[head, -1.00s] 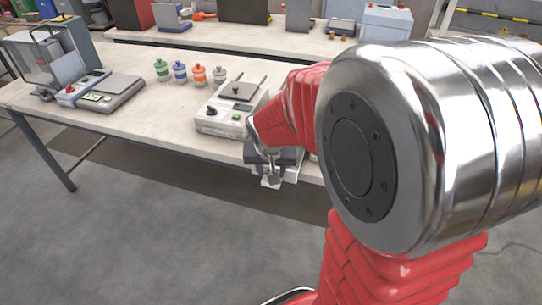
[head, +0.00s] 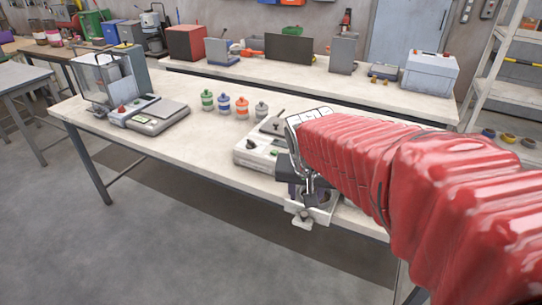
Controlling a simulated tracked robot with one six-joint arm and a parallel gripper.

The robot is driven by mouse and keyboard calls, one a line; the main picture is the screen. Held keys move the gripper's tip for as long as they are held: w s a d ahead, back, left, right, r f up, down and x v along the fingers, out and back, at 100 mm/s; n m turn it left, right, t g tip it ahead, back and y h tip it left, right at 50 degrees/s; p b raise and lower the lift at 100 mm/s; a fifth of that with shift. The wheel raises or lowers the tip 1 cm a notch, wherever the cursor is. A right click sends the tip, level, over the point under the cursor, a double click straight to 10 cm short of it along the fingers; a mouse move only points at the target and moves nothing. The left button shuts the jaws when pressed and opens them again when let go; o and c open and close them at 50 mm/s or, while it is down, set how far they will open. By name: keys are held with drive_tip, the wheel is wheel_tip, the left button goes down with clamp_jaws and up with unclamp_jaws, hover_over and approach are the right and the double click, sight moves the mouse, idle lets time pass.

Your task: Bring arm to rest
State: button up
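My arm in its red ribbed sleeve comes in from the right of the head view. My gripper (head: 310,198) hangs at the front edge of the near bench (head: 120,160), by a white device (head: 258,150) with a dark plate on top. Its fingers point down and are small and partly hidden, so I cannot tell whether they are open or shut. A pale metal bracket-like part (head: 302,219) shows just below the fingers at the bench edge. I cannot tell whether the fingers touch it.
Several small containers with coloured lids (head: 241,108) stand mid-bench. A scale (head: 158,117) and a clear hopper machine (head: 103,80) stand at the left. A back bench (head: 330,85) holds boxes. Shelving (head: 500,80) stands at the right. The floor at front left is clear.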

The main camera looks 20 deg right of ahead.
drive_tip(key=shift+n, duration=0.3)
drive_tip(key=s+a+r+n+t+y, duration=0.1)
drive_tip(key=s+a+n, duration=0.4)
drive_tip(key=s+a, duration=0.5)
drive_tip(key=shift+s+r+n+t+y, duration=0.35)
drive_tip(key=shift+s+r+y, duration=0.25)
drive_tip(key=shift+s+r, duration=0.65)
drive_tip(key=shift+s+d+f, duration=0.1)
drive_tip(key=shift+s+f, duration=0.15)
drive_tip(key=shift+f, duration=0.05)
drive_tip(key=shift+c, duration=0.9)
